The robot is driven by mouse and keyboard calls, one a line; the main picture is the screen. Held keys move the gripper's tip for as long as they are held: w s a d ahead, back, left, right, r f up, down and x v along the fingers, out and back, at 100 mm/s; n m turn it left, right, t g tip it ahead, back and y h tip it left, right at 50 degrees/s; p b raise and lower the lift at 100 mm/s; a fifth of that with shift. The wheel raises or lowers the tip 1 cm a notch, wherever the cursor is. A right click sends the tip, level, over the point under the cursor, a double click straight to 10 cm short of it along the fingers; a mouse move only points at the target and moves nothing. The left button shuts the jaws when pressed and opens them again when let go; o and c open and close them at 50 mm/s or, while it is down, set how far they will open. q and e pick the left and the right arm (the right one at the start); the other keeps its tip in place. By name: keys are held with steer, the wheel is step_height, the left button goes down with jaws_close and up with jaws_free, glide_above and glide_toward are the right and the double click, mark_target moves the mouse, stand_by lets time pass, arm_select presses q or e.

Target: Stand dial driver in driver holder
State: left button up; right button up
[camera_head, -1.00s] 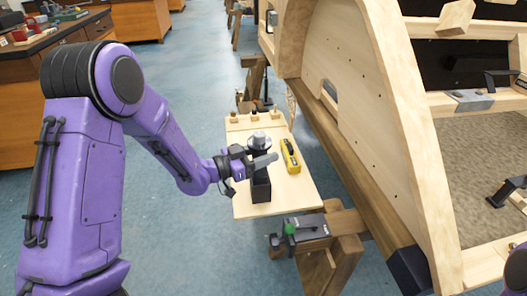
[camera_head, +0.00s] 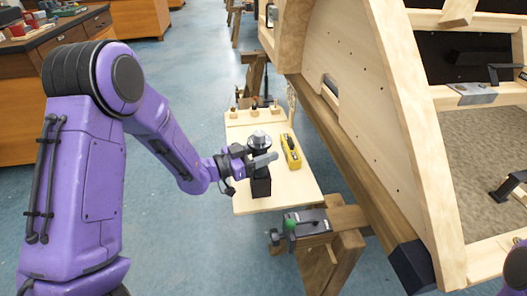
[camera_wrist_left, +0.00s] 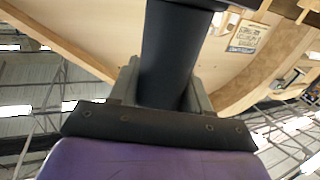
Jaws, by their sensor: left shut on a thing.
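The dial driver (camera_head: 258,139), a black tool with a silver-grey dial on top, is upright in my left gripper (camera_head: 262,161). The gripper is shut on its black body; this dark shaft (camera_wrist_left: 175,50) also shows between the fingers in the left wrist view. The driver holder (camera_head: 261,187), a black upright box, stands on the wooden board directly below the driver. The driver's lower end is hidden behind the gripper and meets the holder in the picture; I cannot tell whether it is inside. My right gripper is out of view.
On the board (camera_head: 295,190), a yellow and black tool (camera_head: 291,151) lies right of the holder, and small wooden blocks line the back edge. A grey tool with a green knob (camera_head: 291,223) sits on the trestle in front. The large wooden bodyframe (camera_head: 350,110) stands close on the right.

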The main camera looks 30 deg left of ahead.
arm_select(q)
steer(key=shift+f, duration=0.1)
steer(key=o, duration=1.3)
steer(key=shift+f, duration=0.1)
steer(key=shift+s, duration=0.1)
steer(key=v, duration=2)
steer(key=shift+a, duration=0.1)
